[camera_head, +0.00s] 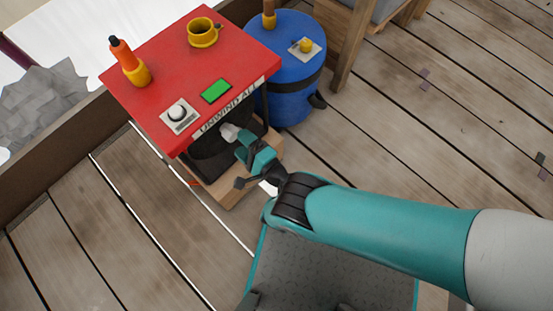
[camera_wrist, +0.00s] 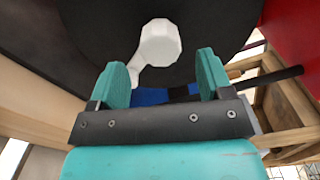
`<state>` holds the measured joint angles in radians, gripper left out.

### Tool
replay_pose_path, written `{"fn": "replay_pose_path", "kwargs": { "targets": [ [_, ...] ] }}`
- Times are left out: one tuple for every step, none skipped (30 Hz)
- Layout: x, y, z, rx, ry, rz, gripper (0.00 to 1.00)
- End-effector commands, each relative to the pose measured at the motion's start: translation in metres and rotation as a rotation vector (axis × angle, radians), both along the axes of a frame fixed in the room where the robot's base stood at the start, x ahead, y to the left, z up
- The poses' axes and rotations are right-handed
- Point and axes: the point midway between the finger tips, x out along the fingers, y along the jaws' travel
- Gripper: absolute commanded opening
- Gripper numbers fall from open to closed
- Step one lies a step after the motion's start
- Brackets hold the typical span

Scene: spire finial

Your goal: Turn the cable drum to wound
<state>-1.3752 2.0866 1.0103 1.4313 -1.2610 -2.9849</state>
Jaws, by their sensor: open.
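The cable drum (camera_wrist: 95,30) is a dark round body under the red-topped unit; in the head view (camera_head: 209,157) it is partly hidden by my arm. A white faceted knob (camera_wrist: 160,42) sits in front of the drum's face, with a pale arm running down from it. My gripper (camera_wrist: 161,82) has two teal fingers spread apart. The knob is just beyond the fingertips, roughly centred between them, and I see no finger touching it. In the head view my gripper (camera_head: 243,143) is close to the white knob at the unit's front.
The red top (camera_head: 190,70) carries an orange bottle (camera_head: 130,62), a yellow mug (camera_head: 203,33), a dial (camera_head: 178,114) and a green panel (camera_head: 216,91). A label below begins "UNWIND". A blue barrel (camera_head: 290,75) stands close on the right, beside a wooden chair (camera_head: 352,40). Plank floor is open at right.

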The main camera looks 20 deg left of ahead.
Motion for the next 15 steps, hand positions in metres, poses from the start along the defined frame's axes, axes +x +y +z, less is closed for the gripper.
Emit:
{"fn": "replay_pose_path", "kwargs": {
  "targets": [
    [-0.004, -0.008, 0.008, -0.003, 0.001, 0.001, 0.73],
    [-0.006, -0.012, 0.009, -0.002, 0.001, 0.001, 0.73],
    [-0.009, -0.017, 0.008, -0.001, 0.001, 0.002, 0.73],
    [-0.012, -0.021, 0.008, -0.001, 0.001, 0.002, 0.73],
    [-0.014, -0.025, 0.008, -0.001, 0.001, 0.002, 0.73],
    [-0.017, -0.031, 0.009, -0.001, 0.001, 0.002, 0.73],
    [-0.019, -0.035, 0.009, -0.001, 0.0, 0.001, 0.73],
    [-0.022, -0.04, 0.008, -0.002, 0.0, 0.002, 0.73],
    [-0.026, -0.047, 0.008, -0.002, 0.0, 0.002, 0.73],
    [-0.029, -0.052, 0.008, -0.002, 0.0, 0.003, 0.73],
    [-0.031, -0.057, 0.009, 0.0, 0.0, 0.002, 0.73],
    [-0.035, -0.064, 0.009, -0.001, 0.0, 0.001, 0.73],
    [-0.038, -0.069, 0.008, 0.0, 0.0, 0.002, 0.73],
    [-0.041, -0.074, 0.007, 0.0, 0.0, 0.002, 0.73],
    [-0.044, -0.08, 0.007, 0.0, 0.0, 0.002, 0.73]
  ]
}}
